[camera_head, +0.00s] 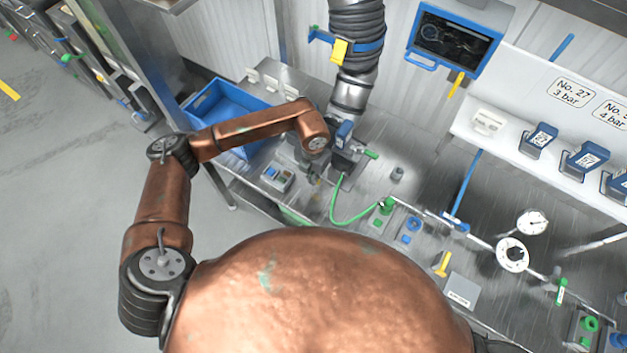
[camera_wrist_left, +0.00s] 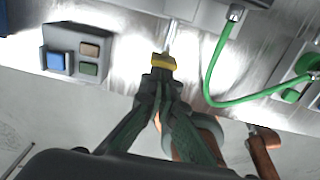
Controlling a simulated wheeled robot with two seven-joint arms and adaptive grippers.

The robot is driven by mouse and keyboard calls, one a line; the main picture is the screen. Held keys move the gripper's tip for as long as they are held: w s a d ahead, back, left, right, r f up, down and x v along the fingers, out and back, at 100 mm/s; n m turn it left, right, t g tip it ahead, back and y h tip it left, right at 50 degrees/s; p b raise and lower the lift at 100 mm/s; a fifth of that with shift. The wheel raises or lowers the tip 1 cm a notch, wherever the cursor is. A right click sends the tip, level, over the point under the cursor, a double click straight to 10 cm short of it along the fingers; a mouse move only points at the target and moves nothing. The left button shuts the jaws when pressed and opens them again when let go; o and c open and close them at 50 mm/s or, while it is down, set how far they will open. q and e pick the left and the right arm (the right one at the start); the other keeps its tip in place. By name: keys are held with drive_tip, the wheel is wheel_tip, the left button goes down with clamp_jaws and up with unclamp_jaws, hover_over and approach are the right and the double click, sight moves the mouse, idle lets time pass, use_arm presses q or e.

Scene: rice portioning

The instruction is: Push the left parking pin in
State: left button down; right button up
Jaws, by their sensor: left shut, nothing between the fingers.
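My left gripper (camera_wrist_left: 163,78) is shut with its dark fingers together and nothing between them. In the left wrist view its tips point at the metal bench front. A small yellow piece (camera_wrist_left: 163,62) shows right at the fingertips, with a thin bright metal rod (camera_wrist_left: 172,38) beyond it. I cannot tell whether this is the left parking pin or whether the tips touch it. In the head view my left gripper (camera_head: 315,175) is small and partly hidden under the wrist, at the bench's left part. My right gripper is not in view.
A grey button box (camera_wrist_left: 75,52) is left of the fingers. A green hose (camera_wrist_left: 213,85) loops to the right, and shows in the head view (camera_head: 338,208). A blue crate (camera_head: 205,108) is behind my arm.

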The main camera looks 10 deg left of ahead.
use_arm(q)
drive_tip(key=shift+w+d, duration=0.2)
drive_tip(key=shift+w, duration=0.4)
wheel_tip(320, 180, up, 7)
drive_tip(key=s+p, duration=0.2)
drive_tip(key=p, duration=0.1)
drive_tip(key=shift+a+p, duration=0.35)
drive_tip(key=shift+p, duration=0.05)
